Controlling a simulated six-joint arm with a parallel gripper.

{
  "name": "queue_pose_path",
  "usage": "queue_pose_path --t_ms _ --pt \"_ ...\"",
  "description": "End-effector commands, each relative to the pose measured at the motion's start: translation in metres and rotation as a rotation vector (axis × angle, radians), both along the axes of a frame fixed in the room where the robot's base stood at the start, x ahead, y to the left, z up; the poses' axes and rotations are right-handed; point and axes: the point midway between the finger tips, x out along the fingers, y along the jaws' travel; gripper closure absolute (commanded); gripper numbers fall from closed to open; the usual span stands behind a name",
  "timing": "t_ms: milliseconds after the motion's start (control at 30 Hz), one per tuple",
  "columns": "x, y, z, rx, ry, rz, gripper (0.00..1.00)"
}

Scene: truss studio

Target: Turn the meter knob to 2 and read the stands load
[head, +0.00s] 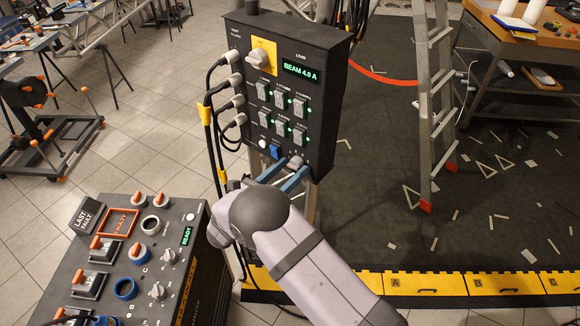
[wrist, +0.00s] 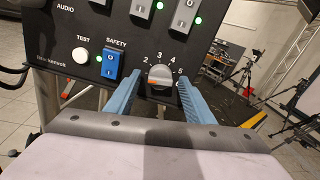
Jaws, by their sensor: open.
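The dark control box (head: 250,120) has a green display (head: 300,72) under the word LOAD, reading BEAM 4.0 A. A grey knob (wrist: 160,76) with a numbered scale (2, 3, 4 and 5 are legible) sits low on its face, also visible in the head view (head: 295,162). I cannot tell for sure which number it points to. My gripper (wrist: 159,82) is open, its blue fingers on either side of the knob; whether they touch it is unclear. In the head view my gripper (head: 284,172) is at the box's bottom edge.
A blue SAFETY switch (wrist: 110,63) and white TEST button (wrist: 80,58) are just left of the knob. Lit toggle switches (head: 282,100) are above. Cables (head: 212,120) plug into the box's left side. A second console (head: 120,250) stands lower left, and a ladder (head: 432,100) right.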

Motion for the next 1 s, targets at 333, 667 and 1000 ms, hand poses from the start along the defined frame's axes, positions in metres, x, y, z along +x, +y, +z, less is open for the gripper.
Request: queue_pose_path --t_ms 333,667,1000 --pt "0.0023 -0.0019 -0.0008 0.000 0.000 0.000 0.56" --pt "0.0021 -0.0017 -0.0008 0.002 -0.002 0.000 0.93" --pt "0.0022 -0.0014 -0.0040 0.091 -0.064 0.000 0.93"
